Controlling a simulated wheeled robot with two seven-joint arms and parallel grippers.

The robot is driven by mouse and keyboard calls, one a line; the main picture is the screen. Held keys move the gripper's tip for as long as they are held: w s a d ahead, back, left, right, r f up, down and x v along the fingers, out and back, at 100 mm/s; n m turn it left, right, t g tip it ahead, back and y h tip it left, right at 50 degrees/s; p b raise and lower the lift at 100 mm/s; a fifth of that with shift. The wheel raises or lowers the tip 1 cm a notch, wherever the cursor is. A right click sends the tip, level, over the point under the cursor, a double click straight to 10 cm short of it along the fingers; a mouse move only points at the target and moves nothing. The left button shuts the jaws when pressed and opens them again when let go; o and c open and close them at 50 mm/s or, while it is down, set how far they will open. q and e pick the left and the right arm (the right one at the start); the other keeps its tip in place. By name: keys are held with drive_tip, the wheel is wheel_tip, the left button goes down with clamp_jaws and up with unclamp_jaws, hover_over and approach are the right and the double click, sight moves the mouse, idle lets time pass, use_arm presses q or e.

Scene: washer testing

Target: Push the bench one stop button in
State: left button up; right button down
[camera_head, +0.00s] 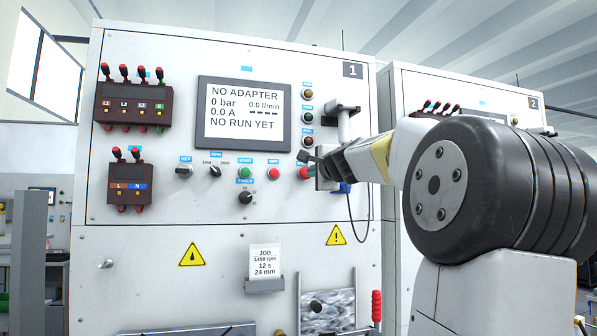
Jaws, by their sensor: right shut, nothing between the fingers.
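Bench one is the white panel marked 1 (353,71). Its lower row holds a green button (245,173), a red button (273,174) and a larger red knob or button (304,173); their small blue labels are hard to read. My right gripper (314,160) is shut and empty, its fingertips at the panel in front of the larger red one, partly hiding it. I cannot tell whether it touches. The smaller red button is clear of the gripper, to its left. My left gripper is not in view.
A screen (243,114) reads NO ADAPTER and NO RUN YET. Selector knobs (215,171) sit left of the buttons. A bracket with a grey cylinder (344,122) and a hanging cable (352,225) are close to my right gripper. Bench two (480,85) stands at right.

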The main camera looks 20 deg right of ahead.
drive_tip(key=shift+w+d, duration=0.1)
drive_tip(key=shift+w, duration=1.35)
